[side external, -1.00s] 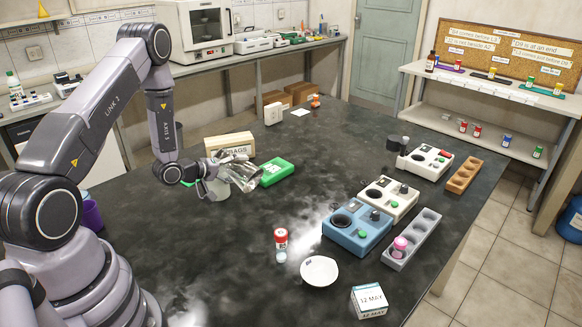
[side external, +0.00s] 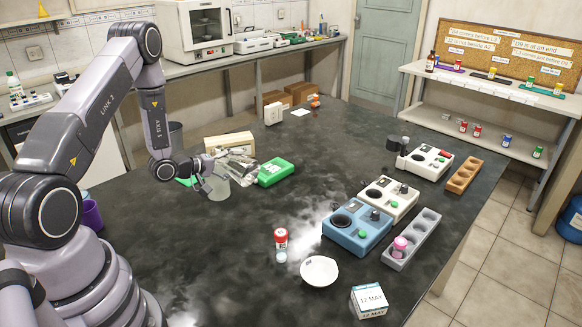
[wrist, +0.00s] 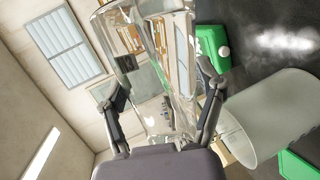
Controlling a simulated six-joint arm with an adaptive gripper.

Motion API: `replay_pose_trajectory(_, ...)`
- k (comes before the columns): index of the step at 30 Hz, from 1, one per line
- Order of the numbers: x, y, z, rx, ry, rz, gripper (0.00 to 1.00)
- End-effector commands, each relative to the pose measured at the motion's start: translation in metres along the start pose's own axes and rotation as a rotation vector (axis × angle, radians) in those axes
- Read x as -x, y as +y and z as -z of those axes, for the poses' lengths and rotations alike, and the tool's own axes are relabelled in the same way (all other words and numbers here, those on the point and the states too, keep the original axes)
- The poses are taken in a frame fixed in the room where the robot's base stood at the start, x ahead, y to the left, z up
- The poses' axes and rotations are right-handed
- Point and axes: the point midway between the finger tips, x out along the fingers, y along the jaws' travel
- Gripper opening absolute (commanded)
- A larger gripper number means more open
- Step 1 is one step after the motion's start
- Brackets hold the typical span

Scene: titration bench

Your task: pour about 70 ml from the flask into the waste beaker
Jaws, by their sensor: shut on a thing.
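The flask (side external: 240,172) is clear glass and lies strongly tilted in my gripper (side external: 212,163). In the wrist view, my gripper (wrist: 163,82) has a finger on either side of the clear flask (wrist: 155,50). The pale grey, translucent beaker (side external: 217,189) stands upright on the dark bench, just below the gripper and flask. It also shows at the right of the wrist view (wrist: 270,112), close to one finger. I cannot make out a stream or the liquid level in either vessel.
A white bowl (side external: 319,271), a red-capped bottle (side external: 280,243) and a blue device (side external: 357,230) are nearer the front. The bench centre is clear.

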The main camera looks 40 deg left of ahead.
Motion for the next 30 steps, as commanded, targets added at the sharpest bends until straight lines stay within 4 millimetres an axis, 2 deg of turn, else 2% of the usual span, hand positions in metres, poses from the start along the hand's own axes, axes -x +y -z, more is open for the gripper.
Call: replay_pose_trajectory(30, -0.0002, -0.0008, 0.001, 0.035, -0.01, -0.016, 0.27)
